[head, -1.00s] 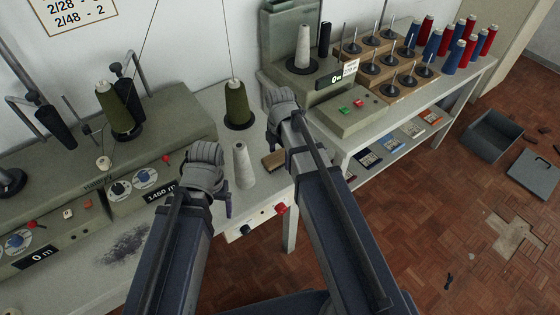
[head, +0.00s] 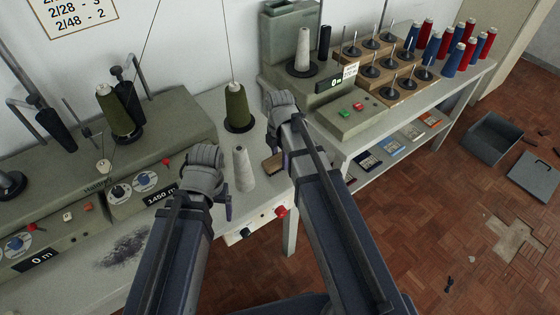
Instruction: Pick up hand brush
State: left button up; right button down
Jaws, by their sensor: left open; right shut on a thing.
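The hand brush (head: 272,165) shows as a small brown wooden block at the front edge of the worktable, just right of a pale grey cone of thread (head: 244,169). My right gripper (head: 284,161) is at the brush's right end, shut on it, mostly hidden behind my own wrist and arm. I cannot tell whether the brush is clear of the tabletop. My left gripper (head: 229,207) is open and empty, left of the grey cone and near the table's front edge; only part of its fingers shows.
A green thread cone (head: 237,106) stands behind the grey cone. A winding machine (head: 170,135) fills the left. A control box (head: 345,117) and wooden spool racks (head: 400,88) stand at the right. Red and blue cones are beyond. A grey open box (head: 490,138) lies on the floor.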

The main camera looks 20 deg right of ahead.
aim_at(280, 157)
pick_arm(q)
jog(key=shift+r, duration=0.15)
pick_arm(e)
jog(key=shift+r, duration=0.15)
notch_tip(280, 157, up, 10)
jog(key=p, duration=1)
pick_arm(q)
notch_tip(280, 157, up, 10)
pick_arm(e)
jog(key=shift+f, duration=0.2)
jog(key=c, duration=0.8)
grip_release()
jog(key=shift+c, duration=0.2)
jog(key=c, duration=0.6)
pick_arm(q)
jog(key=shift+c, duration=0.3)
pick_arm(e)
jog(key=shift+o, duration=0.2)
